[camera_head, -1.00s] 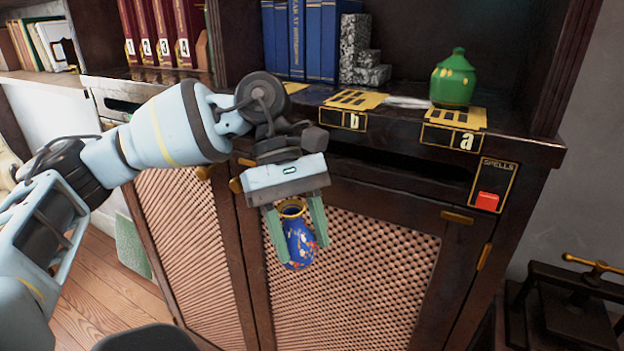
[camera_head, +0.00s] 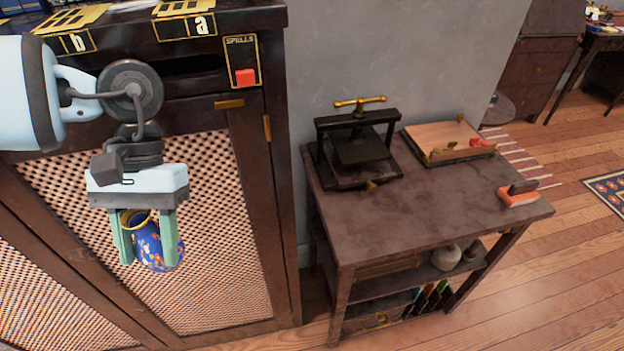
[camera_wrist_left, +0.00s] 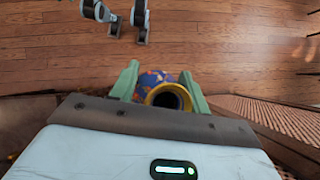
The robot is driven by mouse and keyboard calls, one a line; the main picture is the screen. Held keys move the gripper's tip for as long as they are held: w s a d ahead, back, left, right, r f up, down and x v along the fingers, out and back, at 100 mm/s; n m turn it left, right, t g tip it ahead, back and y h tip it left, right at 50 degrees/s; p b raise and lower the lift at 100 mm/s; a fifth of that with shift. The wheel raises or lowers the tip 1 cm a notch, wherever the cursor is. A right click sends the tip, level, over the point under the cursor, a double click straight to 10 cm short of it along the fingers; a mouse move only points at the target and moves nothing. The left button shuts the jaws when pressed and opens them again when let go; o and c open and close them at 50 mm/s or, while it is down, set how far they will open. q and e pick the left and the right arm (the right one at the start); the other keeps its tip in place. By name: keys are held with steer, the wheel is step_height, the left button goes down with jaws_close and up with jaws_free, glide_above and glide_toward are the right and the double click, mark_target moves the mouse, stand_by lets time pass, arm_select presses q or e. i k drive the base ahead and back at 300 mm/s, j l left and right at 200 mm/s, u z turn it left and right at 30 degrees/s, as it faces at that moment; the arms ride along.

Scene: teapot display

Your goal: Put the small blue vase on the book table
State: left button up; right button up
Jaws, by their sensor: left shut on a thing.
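The small blue vase (camera_head: 152,246) has a gold rim and red and pale patterns. My left gripper (camera_head: 147,240) is shut on it and holds it in the air, tilted, in front of the cabinet's lattice door. In the left wrist view the vase (camera_wrist_left: 153,80) sits between the two green fingers, with its round gold mouth facing the camera. The book table (camera_head: 425,215) is a dark table to the right of the cabinet, apart from the gripper. My right gripper is not in view.
On the table stand a press with a brass handle (camera_head: 360,150), a wooden board (camera_head: 450,140) and a red-and-dark block (camera_head: 519,194). The table's front middle is clear.

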mark_target(413, 212)
steer(key=i+l+u, duration=0.15)
steer(key=l, duration=0.85)
steer(key=l+u, duration=0.15)
steer(key=l, duration=0.8)
steer(key=i+l+u, duration=0.2)
steer(key=i+l, duration=0.35)
steer(key=l, duration=0.15)
